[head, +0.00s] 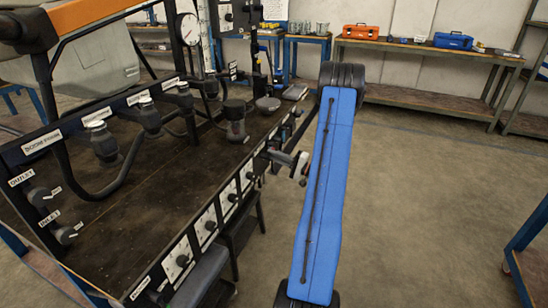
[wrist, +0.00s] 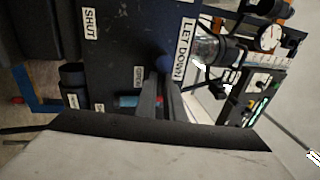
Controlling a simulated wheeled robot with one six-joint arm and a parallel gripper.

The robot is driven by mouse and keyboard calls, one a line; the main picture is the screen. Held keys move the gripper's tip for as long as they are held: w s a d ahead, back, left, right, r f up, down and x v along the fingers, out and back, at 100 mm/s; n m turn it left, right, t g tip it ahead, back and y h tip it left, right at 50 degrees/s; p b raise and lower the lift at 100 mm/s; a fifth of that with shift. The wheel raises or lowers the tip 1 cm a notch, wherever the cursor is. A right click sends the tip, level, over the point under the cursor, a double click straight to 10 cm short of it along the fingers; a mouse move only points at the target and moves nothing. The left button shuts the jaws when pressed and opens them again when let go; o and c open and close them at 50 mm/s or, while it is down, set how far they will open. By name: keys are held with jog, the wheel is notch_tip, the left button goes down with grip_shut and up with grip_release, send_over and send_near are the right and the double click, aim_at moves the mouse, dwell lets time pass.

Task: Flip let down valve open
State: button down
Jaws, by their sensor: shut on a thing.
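The knob sits beside the white LET DOWN label (wrist: 183,48) on a dark panel (wrist: 125,35). A SHUT label (wrist: 90,24) and a smaller label (wrist: 138,75) are on the same panel. The fingers hide part of the handle, so its exact angle is unclear. In the head view, the blue arm link is mine, and the grip itself cannot be made out.
A bench (head: 150,180) with hoses, valves and a pressure gauge (head: 189,29) fills the left of the head view. Dial plates line its front edge. A back workbench (head: 420,52) holds an orange toolbox (head: 361,32) and a blue one (head: 453,41).

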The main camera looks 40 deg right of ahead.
dwell(0.3)
jog(key=c, duration=1.9)
grip_release()
jog(key=shift+s, duration=0.1)
jog(key=v, duration=1.7)
jog(key=shift+s, duration=0.15)
